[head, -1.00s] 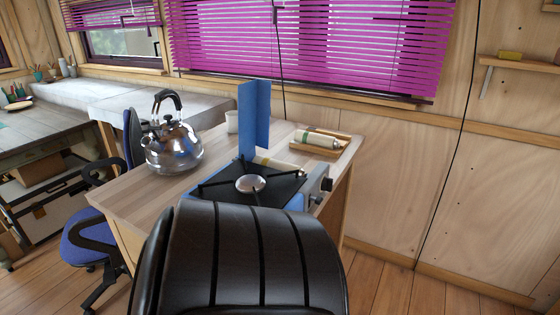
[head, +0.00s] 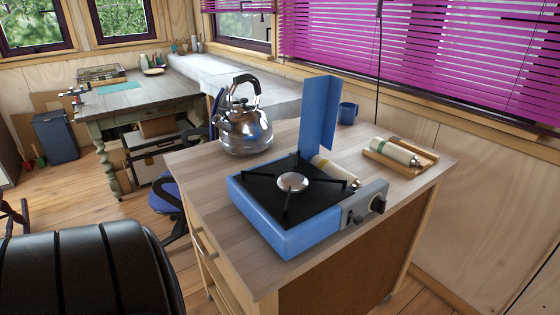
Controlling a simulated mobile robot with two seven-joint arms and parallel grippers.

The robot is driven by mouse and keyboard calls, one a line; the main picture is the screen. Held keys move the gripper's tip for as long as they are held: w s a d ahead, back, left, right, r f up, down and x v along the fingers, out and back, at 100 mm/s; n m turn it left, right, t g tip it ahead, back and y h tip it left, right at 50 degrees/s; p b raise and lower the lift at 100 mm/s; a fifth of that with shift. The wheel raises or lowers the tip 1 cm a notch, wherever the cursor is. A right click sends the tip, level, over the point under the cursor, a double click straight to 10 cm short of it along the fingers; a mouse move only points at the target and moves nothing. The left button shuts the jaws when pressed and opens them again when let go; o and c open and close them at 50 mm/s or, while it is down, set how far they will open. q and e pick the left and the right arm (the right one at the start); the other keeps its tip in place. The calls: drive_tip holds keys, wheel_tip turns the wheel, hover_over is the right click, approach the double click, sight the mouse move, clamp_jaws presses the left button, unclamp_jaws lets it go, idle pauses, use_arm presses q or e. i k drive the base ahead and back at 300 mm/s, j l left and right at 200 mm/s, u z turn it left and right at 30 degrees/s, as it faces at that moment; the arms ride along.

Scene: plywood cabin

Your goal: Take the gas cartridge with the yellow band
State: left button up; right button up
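Neither of my grippers is in view.
The blue camping stove (head: 283,241) with an upright blue panel (head: 316,115) stands on the wooden counter (head: 238,272). A steel kettle (head: 244,130) and blue mug (head: 348,112) stand behind. A black chair back (head: 85,270) fills the lower left.

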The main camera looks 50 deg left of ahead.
sight(327, 166)
drive_tip(key=i+u, duration=0.15)
drive_tip(key=u, duration=0.3)
drive_tip(key=i+l+u, duration=0.15)
drive_tip(key=u, duration=0.3)
drive_tip(key=i+l+u, duration=0.1)
drive_tip(key=u, duration=0.3)
drive_tip(key=i+l+u, duration=0.1)
drive_tip(key=l+u, duration=0.2)
drive_tip(key=u, duration=0.15)
